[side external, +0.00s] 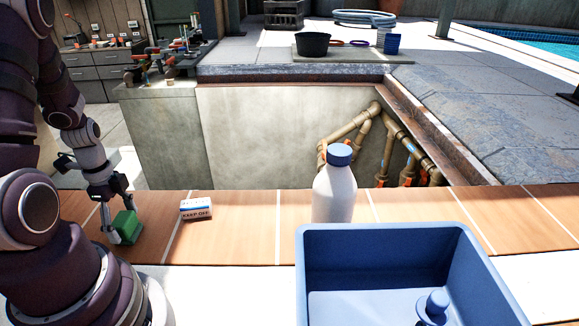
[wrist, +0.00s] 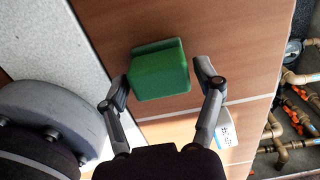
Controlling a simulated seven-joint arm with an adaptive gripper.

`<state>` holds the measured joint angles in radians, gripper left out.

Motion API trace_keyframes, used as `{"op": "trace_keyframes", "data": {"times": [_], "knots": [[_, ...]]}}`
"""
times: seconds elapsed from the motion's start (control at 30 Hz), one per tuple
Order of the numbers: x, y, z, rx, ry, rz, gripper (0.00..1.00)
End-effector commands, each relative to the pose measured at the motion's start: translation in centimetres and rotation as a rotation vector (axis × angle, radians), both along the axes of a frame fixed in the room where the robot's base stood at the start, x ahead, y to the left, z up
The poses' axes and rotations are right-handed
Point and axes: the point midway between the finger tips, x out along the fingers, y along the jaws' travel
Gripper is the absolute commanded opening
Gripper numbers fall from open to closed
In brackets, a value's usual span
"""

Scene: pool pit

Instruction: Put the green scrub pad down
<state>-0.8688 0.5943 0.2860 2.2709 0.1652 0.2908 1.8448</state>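The green scrub pad (side external: 127,226) is a small green block at the left end of the wooden plank surface, and it appears to rest there. It also shows in the wrist view (wrist: 160,72), between and slightly beyond my fingertips. My gripper (side external: 118,212) is low over the planks with its fingers on either side of the pad. In the wrist view my gripper (wrist: 163,85) is open: the left fingertip is close to the pad or touching it, and a narrow gap shows at the right fingertip.
A white bottle with a blue cap (side external: 335,188) and a blue bin (side external: 395,240) stand farther right. Behind the planks is an open pit with pipes (side external: 350,128). The planks between box and bottle are clear.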

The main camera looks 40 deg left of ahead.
Motion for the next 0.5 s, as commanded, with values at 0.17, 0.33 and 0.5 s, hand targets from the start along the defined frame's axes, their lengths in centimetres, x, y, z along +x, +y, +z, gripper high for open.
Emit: {"op": "trace_keyframes", "data": {"times": [0.17,0.33,0.5], "knots": [[0.0,0.0,0.0,0.000,0.000,0.000,0.79],[0.0,0.0,0.0,0.000,0.000,0.000,0.79],[0.1,0.1,1.4,0.006,-0.003,-0.001,0.79]]}}
